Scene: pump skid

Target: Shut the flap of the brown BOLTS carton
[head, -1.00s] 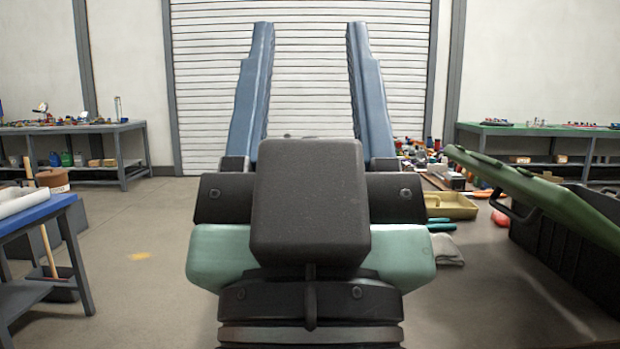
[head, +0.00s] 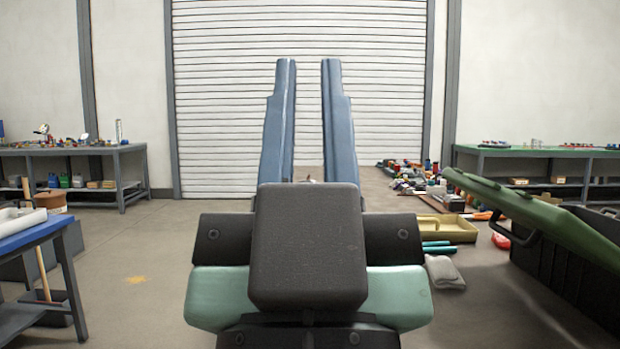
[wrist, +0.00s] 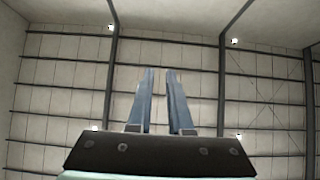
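My gripper (head: 308,70) stands in the middle of the head view, its two long blue fingers pointing up and away in front of the shutter. A gap shows between the fingers, with nothing held in it. The wrist view shows the same fingers (wrist: 159,72) apart and empty against the ceiling. I cannot make out the brown BOLTS carton or its flap in either view. My gripper and arm hide part of the middle of the head view.
A black case (head: 575,260) with a tilted green lid stands at right. A tan tray (head: 455,228), a grey cloth (head: 443,271) and clutter lie on the floor. A blue-topped table (head: 40,231) is at left; benches stand farther back. Open floor (head: 150,235) lies left of my arm.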

